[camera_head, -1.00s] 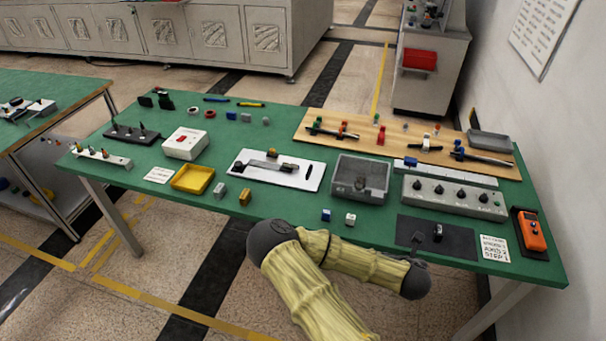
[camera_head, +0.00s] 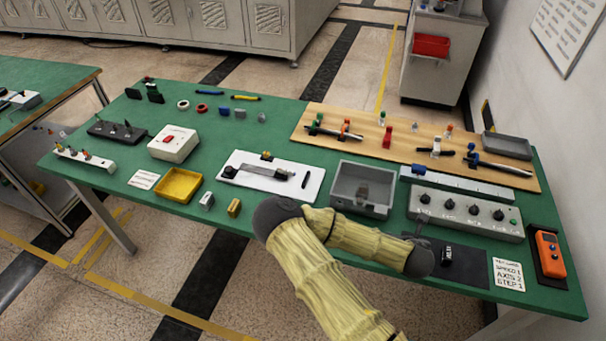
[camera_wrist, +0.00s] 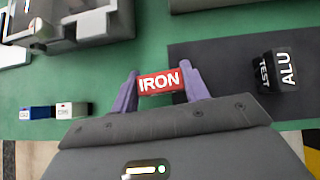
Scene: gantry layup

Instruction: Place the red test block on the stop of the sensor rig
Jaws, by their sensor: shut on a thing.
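The red test block (camera_wrist: 161,82), lettered IRON, is between the two purple fingers of my gripper (camera_wrist: 162,86) in the wrist view. My gripper is shut on it, beside a dark mat (camera_wrist: 215,60). In the head view the block is not clearly visible behind my arm. A white plate (camera_head: 235,186) with a grey bar and a small dark block on it lies mid-table; it looks like the sensor rig, but its stop is too small to make out surely. A black test block (camera_wrist: 275,70), lettered TEST and ALU, sits on the mat.
A grey open bin (camera_head: 361,206) stands right of the white plate, and a grey knob box (camera_head: 466,212) right of that. A yellow tray (camera_head: 179,185) lies left. A blue block (camera_wrist: 38,112) and a pale block (camera_wrist: 72,110) are left of my gripper in the wrist view.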

